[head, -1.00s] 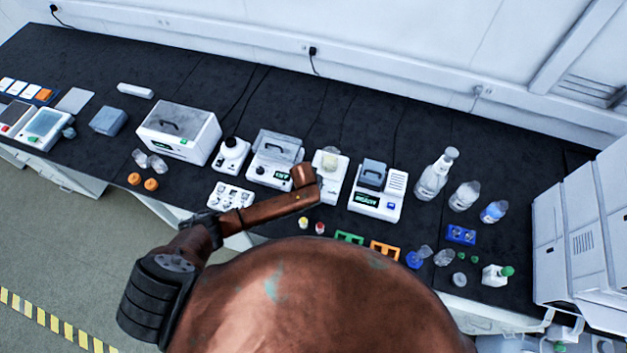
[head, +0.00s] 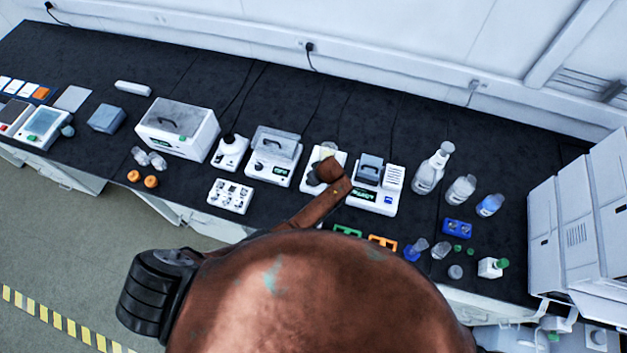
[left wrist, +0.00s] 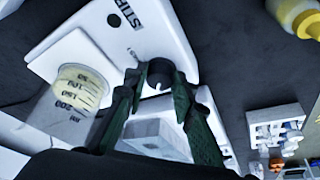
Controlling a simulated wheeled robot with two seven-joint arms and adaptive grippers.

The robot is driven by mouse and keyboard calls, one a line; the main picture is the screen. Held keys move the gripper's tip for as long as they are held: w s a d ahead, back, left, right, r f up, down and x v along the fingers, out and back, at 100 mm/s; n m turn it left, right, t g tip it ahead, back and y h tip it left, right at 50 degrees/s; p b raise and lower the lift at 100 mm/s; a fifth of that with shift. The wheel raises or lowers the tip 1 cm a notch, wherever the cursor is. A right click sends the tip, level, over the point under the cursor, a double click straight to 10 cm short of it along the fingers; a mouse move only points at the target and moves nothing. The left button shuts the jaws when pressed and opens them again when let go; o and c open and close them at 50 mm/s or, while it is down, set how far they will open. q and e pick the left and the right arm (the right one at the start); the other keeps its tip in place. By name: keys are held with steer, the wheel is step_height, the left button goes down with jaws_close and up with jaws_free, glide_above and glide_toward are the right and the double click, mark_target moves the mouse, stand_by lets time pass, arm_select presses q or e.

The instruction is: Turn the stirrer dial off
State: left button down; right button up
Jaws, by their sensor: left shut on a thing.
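The white stirrer (left wrist: 165,32) fills the upper middle of the left wrist view, with part of its dark lettering readable as "STIR". Its dark round dial (left wrist: 158,74) is on the front end of the body. My left gripper (left wrist: 161,82) has its two green-black fingers on either side of the dial, shut on it. A graduated beaker (left wrist: 82,88) with pale yellow contents stands on the stirrer beside the fingers. In the head view my left forearm covers much of the stirrer (head: 308,186), and the dial is hidden there. My right gripper is not in view.
A white device with a grey lid (head: 375,198) stands close to the right of the stirrer, and another lidded device (head: 272,165) to its left. A white rack (head: 230,196) sits farther left. Bottles (head: 432,172) stand to the right. The black bench behind is clear.

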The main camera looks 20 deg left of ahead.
arm_select(q)
steer(key=shift+n+b, duration=0.3)
steer(key=shift+n, duration=0.5)
steer(key=shift+g, duration=0.3)
steer(key=shift+w, duration=0.1)
steer(key=c, duration=1.6)
jaws_free()
step_height(320, 180, up, 10)
